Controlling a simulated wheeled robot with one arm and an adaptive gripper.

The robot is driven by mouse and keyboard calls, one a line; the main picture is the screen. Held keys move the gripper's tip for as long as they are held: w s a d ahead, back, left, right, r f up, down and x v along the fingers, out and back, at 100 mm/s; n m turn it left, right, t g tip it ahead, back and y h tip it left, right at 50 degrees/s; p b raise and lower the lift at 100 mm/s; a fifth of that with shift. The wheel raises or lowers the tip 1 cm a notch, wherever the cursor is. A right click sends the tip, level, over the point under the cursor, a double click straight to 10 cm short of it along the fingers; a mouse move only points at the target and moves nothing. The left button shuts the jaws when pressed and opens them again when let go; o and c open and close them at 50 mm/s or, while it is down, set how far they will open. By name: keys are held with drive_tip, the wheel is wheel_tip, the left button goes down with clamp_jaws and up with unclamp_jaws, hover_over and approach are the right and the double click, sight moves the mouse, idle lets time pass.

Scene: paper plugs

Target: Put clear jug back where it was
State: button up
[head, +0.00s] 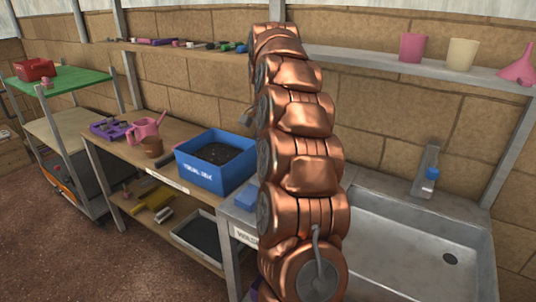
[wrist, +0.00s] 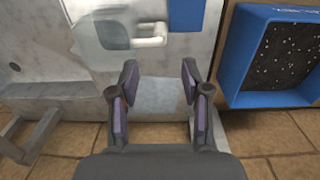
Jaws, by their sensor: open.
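The clear jug (wrist: 112,32) is see-through with a pale handle and shows at the top of the wrist view, over the grey metal worktop (wrist: 60,88). It is beyond my fingertips and not between them. My gripper (wrist: 159,82) is open and empty, its two dark fingers with purple pads spread apart. A pale bluish square patch (wrist: 158,97) shows on the surface between the fingers. In the head view my copper arm covers the middle, and I cannot make out the jug or the fingers there.
A blue tub of dark soil (head: 216,160) stands left of my arm; it also shows in the wrist view (wrist: 233,62). A blue block (head: 247,197) lies near the arm. The sink (head: 415,235) and tap (head: 428,172) are at right. A shelf (head: 380,60) runs above.

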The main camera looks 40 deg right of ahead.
drive_tip(key=shift+r, duration=0.2)
drive_tip(key=s+a+f+n, duration=0.1)
drive_tip(key=s+a+n, duration=0.35)
drive_tip(key=a, duration=0.55)
drive_tip(key=s+a+f+n, duration=0.1)
drive_tip(key=s+a+n, duration=0.4)
drive_tip(key=a, duration=0.6)
drive_tip(key=s+a+f+n, duration=0.2)
drive_tip(key=s+a+f, duration=0.2)
drive_tip(key=s, duration=0.7)
drive_tip(key=s+a+f+n+g, duration=0.1)
drive_tip(key=s+a+f+n, duration=0.2)
drive_tip(key=s+f, duration=0.3)
drive_tip(key=s+a, duration=0.1)
drive_tip(key=s, duration=0.4)
drive_tip(key=shift+s+a+f+g, duration=0.2)
drive_tip(key=shift+a+f+g, duration=0.1)
drive_tip(key=shift+a, duration=0.1)
drive_tip(key=shift+r, duration=0.1)
wheel_tip(320, 180, up, 6)
drive_tip(key=p, duration=0.6)
